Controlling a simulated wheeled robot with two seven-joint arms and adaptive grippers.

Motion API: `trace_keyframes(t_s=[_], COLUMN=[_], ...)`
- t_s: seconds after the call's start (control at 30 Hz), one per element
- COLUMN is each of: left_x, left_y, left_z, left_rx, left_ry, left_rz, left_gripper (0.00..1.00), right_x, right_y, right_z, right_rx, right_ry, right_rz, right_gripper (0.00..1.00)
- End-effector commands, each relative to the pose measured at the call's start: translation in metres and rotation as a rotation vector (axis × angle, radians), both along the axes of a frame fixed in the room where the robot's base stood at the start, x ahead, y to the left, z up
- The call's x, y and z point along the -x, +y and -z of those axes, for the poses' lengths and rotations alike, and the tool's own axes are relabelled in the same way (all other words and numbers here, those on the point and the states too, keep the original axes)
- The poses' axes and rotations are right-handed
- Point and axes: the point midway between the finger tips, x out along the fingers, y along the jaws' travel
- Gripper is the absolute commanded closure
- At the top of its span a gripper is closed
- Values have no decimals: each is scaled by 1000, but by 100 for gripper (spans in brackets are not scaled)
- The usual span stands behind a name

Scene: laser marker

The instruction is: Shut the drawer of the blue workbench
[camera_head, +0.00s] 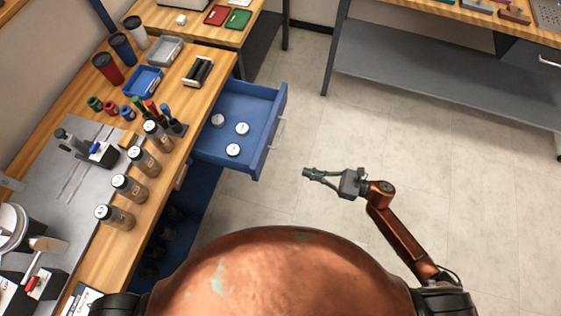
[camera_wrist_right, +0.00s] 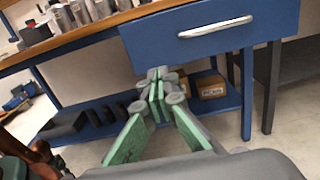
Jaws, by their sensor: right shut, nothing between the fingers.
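The blue drawer (camera_head: 262,136) of the blue workbench (camera_head: 185,204) is pulled out to the right in the head view, with several white round items (camera_head: 242,129) inside it. Its front with a silver handle (camera_head: 279,134) faces my right gripper. In the right wrist view the drawer front (camera_wrist_right: 245,40) and the handle (camera_wrist_right: 215,27) show at the top, above the fingertips. My right gripper (camera_head: 306,173) is shut and empty, to the right of the drawer front and apart from it; its fingers also show in the right wrist view (camera_wrist_right: 158,80). My left gripper is not in view.
The wooden worktop (camera_head: 205,70) holds jars, cups, small trays and a marker holder. Cardboard boxes (camera_wrist_right: 209,87) sit on the bench's lower shelf. The floor (camera_head: 330,130) between the drawer and the grey bench (camera_head: 430,75) is clear.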

Motion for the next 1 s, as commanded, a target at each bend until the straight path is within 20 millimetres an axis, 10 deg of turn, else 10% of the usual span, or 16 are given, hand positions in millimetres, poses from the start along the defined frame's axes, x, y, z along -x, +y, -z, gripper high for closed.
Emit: trace_keyframes(t_s=[0.7,1.0], left_x=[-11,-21], left_y=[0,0], left_z=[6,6], left_rx=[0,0], left_ry=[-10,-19], left_rz=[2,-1], left_gripper=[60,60], right_x=[-36,-42], right_y=[116,133], right_z=[-2,-2], right_rx=[1,2], right_ry=[-14,-13], right_rz=[-8,-6], right_gripper=[100,100])
